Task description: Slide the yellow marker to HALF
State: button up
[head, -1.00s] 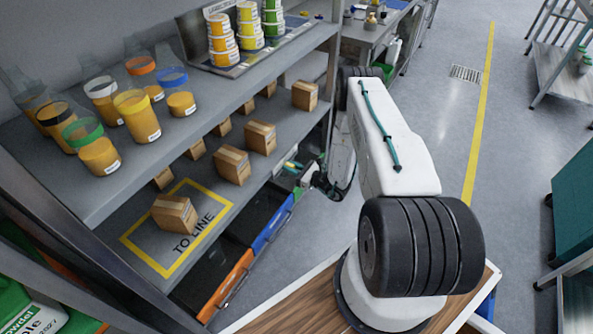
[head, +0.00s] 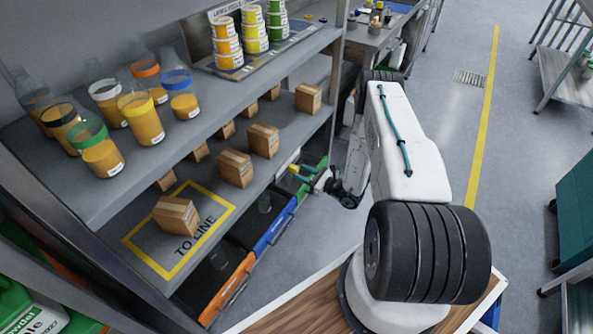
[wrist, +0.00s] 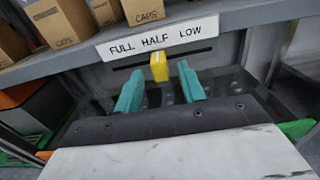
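The yellow marker (wrist: 159,67) stands out from a dark horizontal slot in the wrist view. It sits about below the word HALF on the white label strip (wrist: 157,39), which reads FULL, HALF, LOW from left to right. My gripper (wrist: 161,76) is open, with one teal finger left of the marker and one right of it. Gaps show on both sides; I cannot tell whether the tips reach it in depth.
Cardboard boxes labelled CAPS (wrist: 58,22) stand on the shelf above the label. A blue-fronted bin (head: 273,229) and an orange-fronted bin (head: 228,288) sit under the lower shelf. Jars stand on the upper shelf. The floor right of my arm is open.

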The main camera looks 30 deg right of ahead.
jog(key=v, duration=0.3)
jog(key=shift+s+d, duration=0.15)
jog(key=shift+s, duration=0.2)
